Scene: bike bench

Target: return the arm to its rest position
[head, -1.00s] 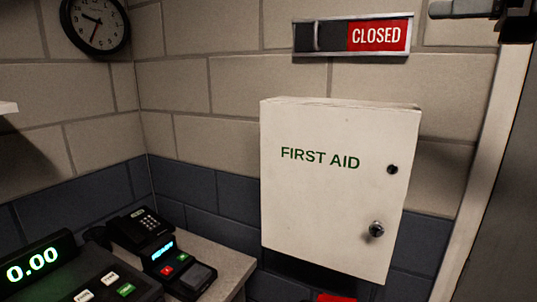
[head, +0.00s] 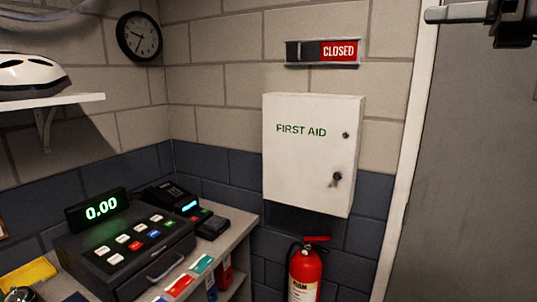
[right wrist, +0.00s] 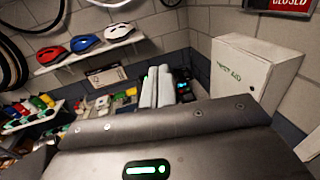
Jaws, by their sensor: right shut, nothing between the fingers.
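My right gripper (head: 432,15) shows at the top right corner of the head view, its pale fingers pointing left and held high in front of the wall and grey door. In the right wrist view, the two pale fingers (right wrist: 157,84) lie side by side, shut, with nothing held. Part of my dark right wrist shows behind the fingers in the head view; the rest of that arm is outside the picture. My left gripper is in neither view.
A white first aid cabinet (head: 310,165) and a closed sign (head: 305,52) hang on the wall. A fire extinguisher (head: 304,272) is below. A cash register (head: 125,245) stands on the counter at left. A helmet (head: 32,76) sits on a shelf (head: 70,100).

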